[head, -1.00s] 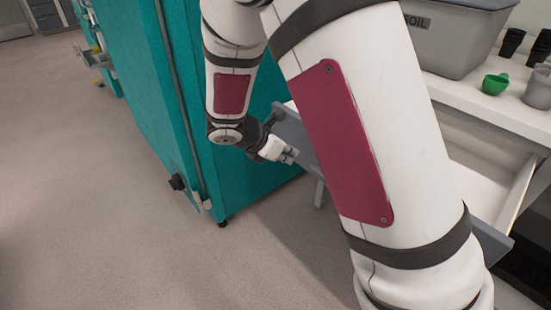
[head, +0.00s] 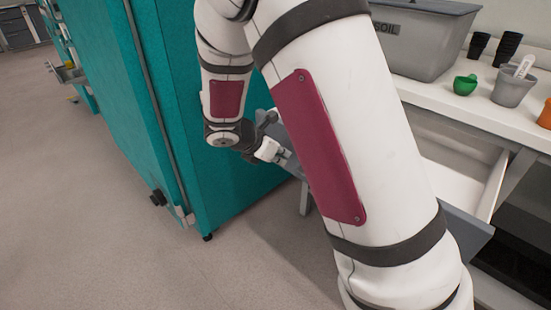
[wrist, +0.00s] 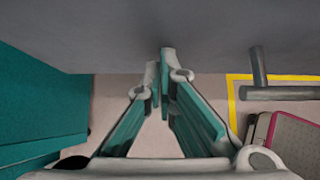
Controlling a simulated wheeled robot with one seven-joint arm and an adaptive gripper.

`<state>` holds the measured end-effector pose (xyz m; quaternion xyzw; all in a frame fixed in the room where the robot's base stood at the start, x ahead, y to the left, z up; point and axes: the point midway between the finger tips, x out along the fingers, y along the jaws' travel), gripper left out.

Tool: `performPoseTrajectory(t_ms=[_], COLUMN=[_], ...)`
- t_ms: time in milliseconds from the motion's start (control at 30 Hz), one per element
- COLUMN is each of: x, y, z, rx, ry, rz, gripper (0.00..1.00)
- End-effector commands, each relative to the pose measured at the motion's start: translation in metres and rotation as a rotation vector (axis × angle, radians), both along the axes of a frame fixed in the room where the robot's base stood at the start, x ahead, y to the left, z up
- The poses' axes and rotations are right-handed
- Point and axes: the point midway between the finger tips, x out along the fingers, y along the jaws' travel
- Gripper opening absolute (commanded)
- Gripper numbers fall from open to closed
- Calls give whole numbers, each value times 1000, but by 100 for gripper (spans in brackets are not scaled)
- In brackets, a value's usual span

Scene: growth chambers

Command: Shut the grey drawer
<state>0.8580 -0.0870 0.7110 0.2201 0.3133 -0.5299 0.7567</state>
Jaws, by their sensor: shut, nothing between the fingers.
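The grey drawer stands pulled out below the white counter. Its grey front (head: 468,223) and pale inside (head: 455,170) show right of my arm in the head view, and my arm hides the middle. In the wrist view the grey drawer front (wrist: 200,30) fills the top, with a dark bar handle (wrist: 275,93) at the right. My gripper (head: 280,153) is shut and empty at the left part of the drawer front. Its fingertips (wrist: 167,58) lie against or very close to the panel, left of the handle; contact is not certain.
A teal cabinet (head: 155,110) stands close at the left of the drawer. The floor (head: 100,230) at the left is clear.

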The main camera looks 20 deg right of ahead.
Motion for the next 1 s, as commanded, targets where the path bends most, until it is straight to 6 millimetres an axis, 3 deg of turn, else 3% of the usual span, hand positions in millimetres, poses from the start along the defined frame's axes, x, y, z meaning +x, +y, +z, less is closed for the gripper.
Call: performPoseTrajectory(t_ms=[1000], x=[64], y=[-181], z=[1], rx=[-1], ry=[1], rz=[-4], gripper=[0])
